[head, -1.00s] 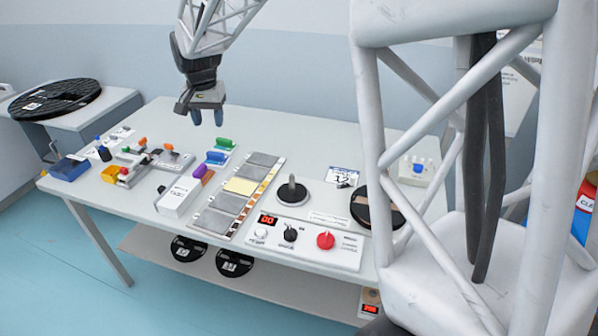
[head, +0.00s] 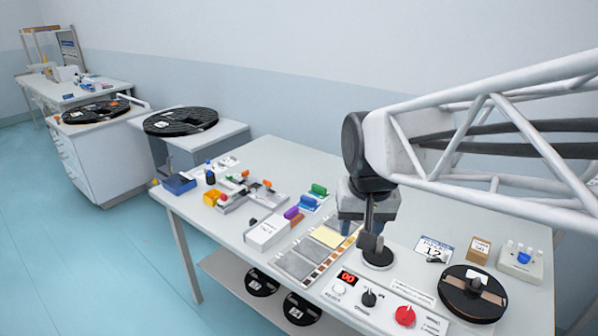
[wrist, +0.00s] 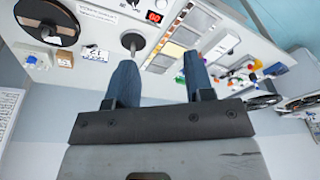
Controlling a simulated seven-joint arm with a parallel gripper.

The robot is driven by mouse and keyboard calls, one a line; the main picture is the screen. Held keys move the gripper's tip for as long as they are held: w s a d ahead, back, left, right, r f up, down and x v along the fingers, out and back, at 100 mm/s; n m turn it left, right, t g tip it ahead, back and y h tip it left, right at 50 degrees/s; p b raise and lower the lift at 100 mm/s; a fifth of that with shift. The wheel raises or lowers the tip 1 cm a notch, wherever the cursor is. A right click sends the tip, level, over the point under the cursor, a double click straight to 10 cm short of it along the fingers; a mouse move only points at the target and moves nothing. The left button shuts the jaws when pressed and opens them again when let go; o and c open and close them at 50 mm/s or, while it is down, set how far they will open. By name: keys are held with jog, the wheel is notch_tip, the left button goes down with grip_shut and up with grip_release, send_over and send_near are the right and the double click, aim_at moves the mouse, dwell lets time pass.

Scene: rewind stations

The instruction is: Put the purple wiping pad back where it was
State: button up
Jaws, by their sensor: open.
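The purple wiping pad (head: 292,212) lies on the table at the far end of a white box (head: 268,232), in a row with a blue pad (head: 309,201) and a green pad (head: 318,190). Whether it touches the box I cannot tell. My gripper (head: 370,242) is to the right of the pads, in front of or above the post on a round black base (head: 378,259). In the wrist view my gripper (wrist: 160,78) has its two blue fingers apart with nothing between them. The purple pad is too small to make out surely there.
A panel of grey tiles with a yellow one (head: 328,236) lies right of the white box. A control panel with a red knob (head: 405,316) is at the front. A black reel (head: 471,293) and a small cardboard box (head: 479,250) stand at the right.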

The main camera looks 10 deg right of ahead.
jog(key=s+f+n, duration=0.1)
jog(key=s+f, duration=0.2)
jog(key=s, duration=0.7)
jog(key=shift+s+d+n, duration=0.2)
jog(key=shift+d+n, duration=0.1)
jog(key=shift+d, duration=0.05)
